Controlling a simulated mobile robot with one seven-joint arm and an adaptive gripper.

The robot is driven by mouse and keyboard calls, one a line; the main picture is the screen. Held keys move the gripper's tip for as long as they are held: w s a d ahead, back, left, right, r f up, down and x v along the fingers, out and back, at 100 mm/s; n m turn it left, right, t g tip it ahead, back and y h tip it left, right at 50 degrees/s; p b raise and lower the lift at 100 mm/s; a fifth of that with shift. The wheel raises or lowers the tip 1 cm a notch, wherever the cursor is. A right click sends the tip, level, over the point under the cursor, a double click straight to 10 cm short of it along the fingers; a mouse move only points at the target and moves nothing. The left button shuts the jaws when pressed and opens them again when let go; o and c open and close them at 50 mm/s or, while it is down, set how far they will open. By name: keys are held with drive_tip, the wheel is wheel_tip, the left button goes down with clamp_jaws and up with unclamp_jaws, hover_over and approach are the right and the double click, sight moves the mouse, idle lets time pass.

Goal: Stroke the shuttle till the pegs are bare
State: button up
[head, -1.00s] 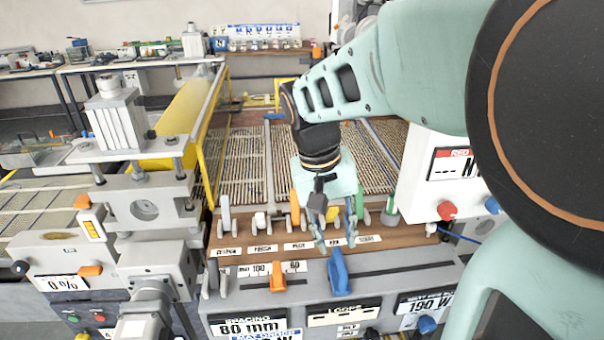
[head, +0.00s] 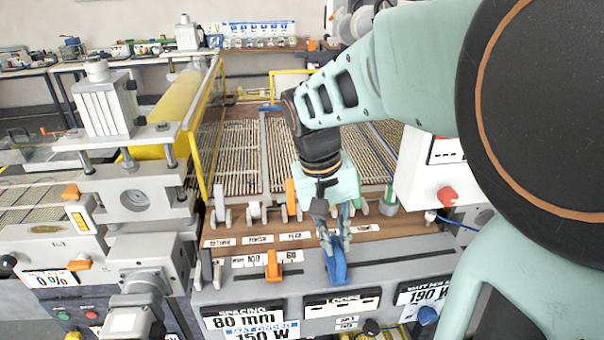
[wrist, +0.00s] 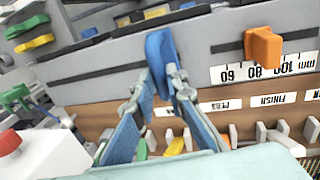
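A blue handle (head: 335,265), which appears to be the shuttle's, stands in a long dark slot on the grey console. In the wrist view the blue handle (wrist: 160,50) rises between the fingertips of my gripper (wrist: 163,84). The fingertips lie against both its sides. In the head view my gripper (head: 335,238) reaches down onto it from above. Labels on the brown board include one reading PEGS (head: 295,237). Behind, ribbed mesh panels (head: 285,155) carry close rows of strands. I cannot make out single pegs, and my arm hides part of the panels.
An orange slider (head: 273,264) stands on a numbered scale left of the handle. Several small levers line the board, an orange one (head: 291,195) among them. A white box with a red knob (head: 447,196) stands right. A grey press (head: 135,200) stands left.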

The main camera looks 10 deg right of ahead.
clamp_jaws()
drive_tip(key=d, duration=1.5)
drive_tip(key=o, duration=0.7)
unclamp_jaws()
drive_tip(key=shift+r, duration=0.1)
drive_tip(key=r, duration=0.4)
drive_tip(key=a+r, duration=0.1)
drive_tip(key=r, duration=0.2)
drive_tip(key=a+r, duration=0.1)
drive_tip(key=r, duration=0.3)
drive_tip(key=shift+a+r, duration=0.2)
drive_tip(key=shift+r, duration=0.1)
